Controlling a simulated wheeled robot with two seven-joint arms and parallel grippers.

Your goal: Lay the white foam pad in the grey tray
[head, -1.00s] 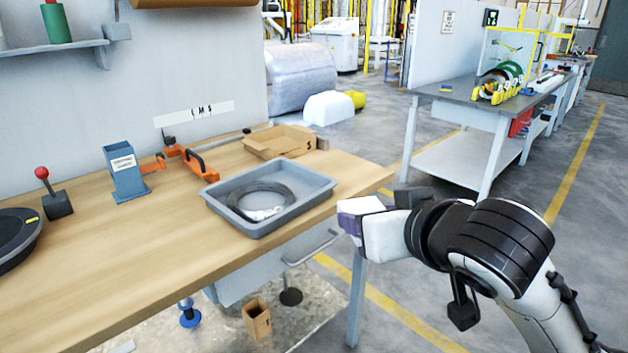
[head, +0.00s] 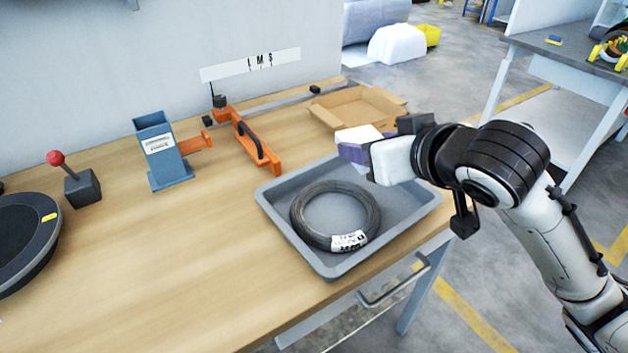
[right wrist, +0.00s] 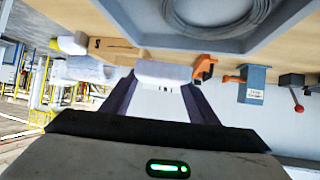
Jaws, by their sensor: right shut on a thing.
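The grey tray (head: 402,207) sits on the wooden bench in the head view, with a dark coil (head: 303,217) bearing a white label lying flat in it. My right gripper (head: 354,148), with purple fingers, is shut on the white foam pad (head: 358,133). It appears above the tray's far side, behind the coil in the picture. In the right wrist view the white pad (right wrist: 165,72) sits between the two fingers, and the tray (right wrist: 170,40) with the coil (right wrist: 215,12) shows beyond. Much of the pad is hidden in the head view. My left gripper is not in view.
An open cardboard box (head: 355,108) stands behind the tray. An orange clamp-like fixture (head: 257,150), a blue holder (head: 163,160) and a red-knobbed lever (head: 75,180) stand to the left. A dark round turntable (head: 22,240) is at far left. The bench's front left is clear.

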